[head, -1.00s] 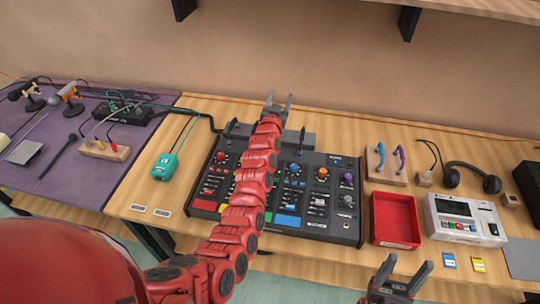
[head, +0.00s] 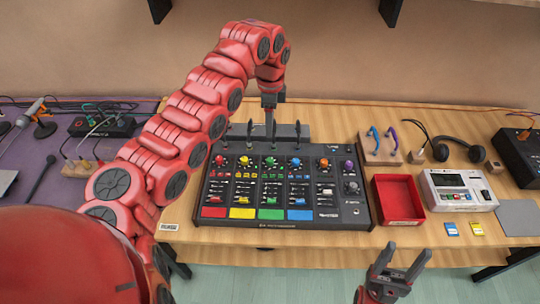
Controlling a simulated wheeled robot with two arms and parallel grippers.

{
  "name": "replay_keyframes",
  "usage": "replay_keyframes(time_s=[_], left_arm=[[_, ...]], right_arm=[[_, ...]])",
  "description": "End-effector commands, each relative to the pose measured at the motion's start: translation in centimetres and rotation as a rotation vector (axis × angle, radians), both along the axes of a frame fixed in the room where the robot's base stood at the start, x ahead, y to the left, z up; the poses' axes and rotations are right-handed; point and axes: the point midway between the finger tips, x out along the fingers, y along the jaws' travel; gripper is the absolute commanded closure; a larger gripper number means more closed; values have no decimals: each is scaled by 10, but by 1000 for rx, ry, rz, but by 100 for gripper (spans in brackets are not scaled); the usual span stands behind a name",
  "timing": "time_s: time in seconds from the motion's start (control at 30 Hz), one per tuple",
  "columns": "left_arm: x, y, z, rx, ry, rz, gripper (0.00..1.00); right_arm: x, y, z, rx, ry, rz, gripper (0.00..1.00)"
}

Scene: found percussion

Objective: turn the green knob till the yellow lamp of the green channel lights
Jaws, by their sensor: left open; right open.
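The mixer-like panel (head: 350,212) lies on the wooden table, with a row of coloured knobs. The green knob (head: 270,161) is third from the left, above a column of sliders and the green pad (head: 271,214). I cannot make out a lit yellow lamp on the green channel. My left gripper (head: 269,124) points down above the back of the panel, roughly in line with the green knob and apart from it. It is open, though its jaws are seen narrowly. My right gripper (head: 397,262) is open and empty, in front of the table.
A red tray (head: 398,218) and a white device (head: 455,207) stand right of the panel. Headphones (head: 460,154) and a wooden block with blue and purple hooks (head: 380,160) lie behind. Thin dark posts rise along the panel's back edge.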

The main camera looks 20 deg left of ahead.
Motion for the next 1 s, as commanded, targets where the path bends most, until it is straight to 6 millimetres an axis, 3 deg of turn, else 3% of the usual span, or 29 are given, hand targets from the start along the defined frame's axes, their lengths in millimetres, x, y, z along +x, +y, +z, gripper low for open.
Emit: replay_keyframes(time_s=[0.3,0.6,0.8,1.0], left_arm=[[-2,-1,-69,-3,3,2,39],[-1,-2,-135,-4,-1,2,39],[1,-1,-155,-4,-5,2,39],[1,0,-159,-2,-7,3,39]], right_arm=[[0,0,27,0,0,0,39],[0,0,41,0,0,0,39],[0,0,43,0,0,0,39],[0,0,43,0,0,0,39]])
